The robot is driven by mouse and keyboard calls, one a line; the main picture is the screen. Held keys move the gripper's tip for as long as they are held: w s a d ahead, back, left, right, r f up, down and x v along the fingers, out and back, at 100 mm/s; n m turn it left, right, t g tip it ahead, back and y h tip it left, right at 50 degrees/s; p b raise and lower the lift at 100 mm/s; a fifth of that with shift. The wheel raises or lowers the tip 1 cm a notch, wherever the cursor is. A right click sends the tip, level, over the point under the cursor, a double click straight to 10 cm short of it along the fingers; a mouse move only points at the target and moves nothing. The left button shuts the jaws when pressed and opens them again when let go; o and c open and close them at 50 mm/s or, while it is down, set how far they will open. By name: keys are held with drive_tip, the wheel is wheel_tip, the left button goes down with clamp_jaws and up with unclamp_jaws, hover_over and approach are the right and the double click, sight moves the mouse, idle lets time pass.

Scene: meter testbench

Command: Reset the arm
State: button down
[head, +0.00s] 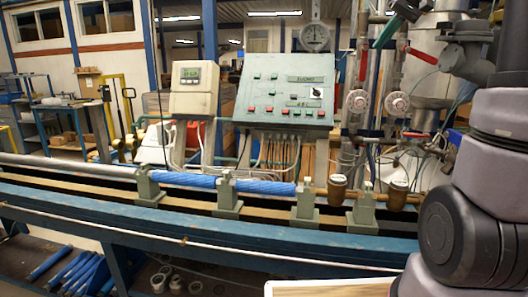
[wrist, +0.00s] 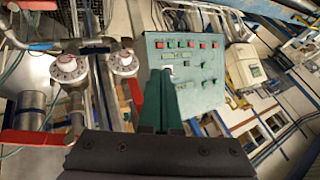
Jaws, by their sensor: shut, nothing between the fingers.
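My gripper (wrist: 161,73) shows in the wrist view as dark green fingers closed together, with nothing between them. Its dark body fills the bottom middle of that view. In the head view my gripper (head: 388,32) is at the upper right, raised in front of the pipes, with its fingers pointing down and left. My arm fills the right edge of the head view. The control panel (head: 285,90) stands left of the gripper, and it also shows turned over behind the fingertips in the wrist view (wrist: 196,75). I cannot tell the distance between them.
Two round dials (head: 396,103) on vertical pipes and red-handled valves (head: 421,55) stand close to the gripper. A blue pipe (head: 263,187) lies clamped along the bench (head: 150,222). A gauge (head: 315,37) stands above the panel.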

drive_tip(key=s+a+f+m+h, duration=0.1)
drive_tip(key=s+a+f, duration=0.2)
drive_tip(key=s, duration=0.5)
drive_tip(key=s+a+f+m+t, duration=0.1)
drive_tip(key=s+a+f, duration=0.2)
drive_tip(key=s, duration=0.6)
drive_tip(key=s+a+f+m+h, duration=0.1)
drive_tip(key=s+a+f, duration=0.2)
drive_tip(key=s+f, duration=0.4)
drive_tip(key=shift+s+a+t+h, duration=0.15)
drive_tip(key=shift+s+t+h, duration=0.15)
drive_tip(key=shift+s, duration=0.95)
